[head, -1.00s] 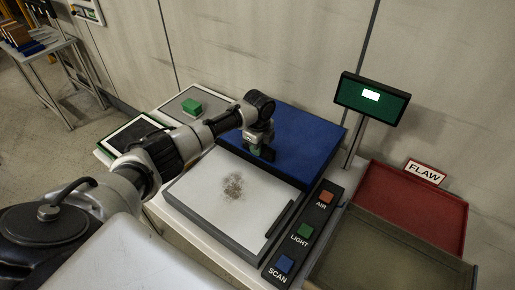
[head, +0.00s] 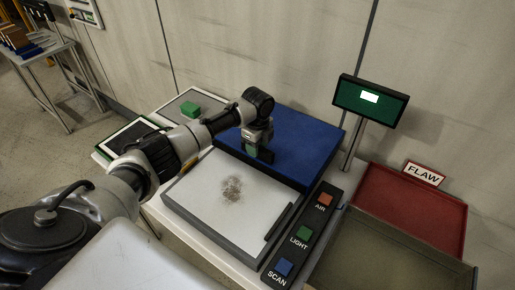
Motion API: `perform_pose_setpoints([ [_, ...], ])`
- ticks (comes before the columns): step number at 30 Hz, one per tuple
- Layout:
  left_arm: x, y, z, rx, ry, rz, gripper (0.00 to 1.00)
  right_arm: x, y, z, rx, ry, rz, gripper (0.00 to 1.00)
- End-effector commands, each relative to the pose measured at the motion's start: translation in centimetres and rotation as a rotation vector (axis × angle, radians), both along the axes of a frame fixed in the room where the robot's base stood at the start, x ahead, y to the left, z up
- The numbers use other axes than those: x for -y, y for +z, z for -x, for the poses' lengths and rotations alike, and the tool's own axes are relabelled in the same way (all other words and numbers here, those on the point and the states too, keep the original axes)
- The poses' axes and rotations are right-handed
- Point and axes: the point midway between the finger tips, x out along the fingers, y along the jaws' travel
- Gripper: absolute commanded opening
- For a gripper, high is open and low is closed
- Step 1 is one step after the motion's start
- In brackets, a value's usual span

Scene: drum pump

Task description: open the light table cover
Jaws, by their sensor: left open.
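The light table (head: 195,212) has a white surface with a grey-brown smudge near its middle. Its blue cover (head: 305,150) is folded back behind the white surface, lying raised at the rear. A dark handle bar (head: 280,221) lies along the right side of the white surface. My left gripper (head: 261,156) points down by the cover's front left edge, its fingers open. I cannot tell whether it touches the cover. My right gripper is not in view.
A button panel (head: 305,235) marked AIR, LIGHT and SCAN stands right of the light table. Behind it is a screen (head: 370,101) on a post. A red FLAW tray (head: 420,205) and a grey-brown tray (head: 390,255) lie to the right. A green block (head: 190,109) sits at the back left.

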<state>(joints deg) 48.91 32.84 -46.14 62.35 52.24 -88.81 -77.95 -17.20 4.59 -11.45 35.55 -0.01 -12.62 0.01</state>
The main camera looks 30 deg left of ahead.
Motion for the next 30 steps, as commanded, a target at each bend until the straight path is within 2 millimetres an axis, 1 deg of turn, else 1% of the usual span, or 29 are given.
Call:
perform_pose_setpoints([
  [9,0.0,6.3,-0.1,0.006,0.0,0.0,0.47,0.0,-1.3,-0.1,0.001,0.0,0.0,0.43],
  [12,0.0,7.8,-0.1,0.004,0.001,0.001,0.47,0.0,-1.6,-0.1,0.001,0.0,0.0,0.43],
  [15,0.0,8.8,-0.1,0.003,0.0,0.001,0.47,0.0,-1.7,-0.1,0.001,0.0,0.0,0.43],
  [20,0.0,9.4,0.0,0.0,0.001,0.001,0.47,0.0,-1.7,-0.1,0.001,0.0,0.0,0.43],
  [30,0.0,9.4,0.0,0.001,0.001,0.001,0.47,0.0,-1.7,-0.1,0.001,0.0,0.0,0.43],
])
